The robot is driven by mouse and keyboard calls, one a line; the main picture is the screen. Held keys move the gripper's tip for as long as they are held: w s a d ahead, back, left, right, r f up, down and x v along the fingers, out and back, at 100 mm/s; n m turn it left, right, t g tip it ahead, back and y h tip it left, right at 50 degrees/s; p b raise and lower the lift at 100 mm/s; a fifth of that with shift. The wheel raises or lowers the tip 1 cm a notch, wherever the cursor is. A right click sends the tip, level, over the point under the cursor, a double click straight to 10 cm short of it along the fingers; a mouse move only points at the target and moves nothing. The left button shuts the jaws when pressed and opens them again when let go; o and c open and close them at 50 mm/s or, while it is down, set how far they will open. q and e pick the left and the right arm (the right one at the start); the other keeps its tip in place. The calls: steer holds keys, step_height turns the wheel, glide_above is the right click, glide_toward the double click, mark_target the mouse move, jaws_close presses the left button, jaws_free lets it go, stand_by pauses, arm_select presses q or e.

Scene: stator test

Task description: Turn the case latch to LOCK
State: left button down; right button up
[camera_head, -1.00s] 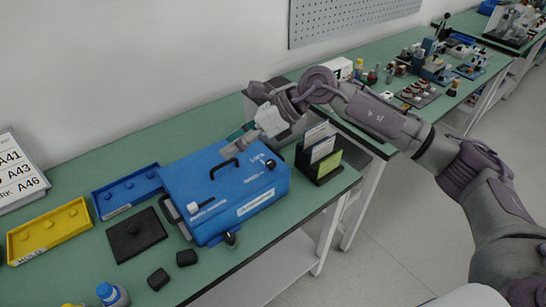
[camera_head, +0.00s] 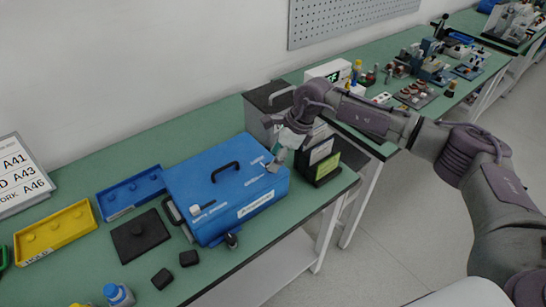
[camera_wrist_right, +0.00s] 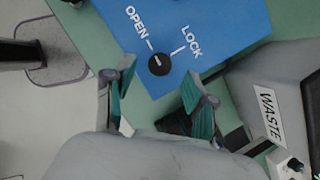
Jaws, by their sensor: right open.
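The blue case (camera_head: 225,190) stands closed on the green bench. Its latch is a black round knob (camera_wrist_right: 159,64) with a light mark on it, on the blue top between the printed words OPEN (camera_wrist_right: 137,22) and LOCK (camera_wrist_right: 191,41). I cannot tell for sure which word the mark points at. My right gripper (camera_head: 273,163) is over the right end of the case and hides the knob in the head view. In the right wrist view its teal-padded fingers (camera_wrist_right: 160,88) are apart, with the knob between and slightly beyond them, untouched. My left gripper is not in view.
A black card holder (camera_head: 318,160) stands close to the right of the case. A grey WASTE bin (camera_wrist_right: 275,90) is behind it. Blue (camera_head: 130,209) and yellow (camera_head: 55,249) trays and a black pad (camera_head: 140,250) lie left of the case.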

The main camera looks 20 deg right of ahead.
steer(key=shift+x, duration=1.15)
jaws_close()
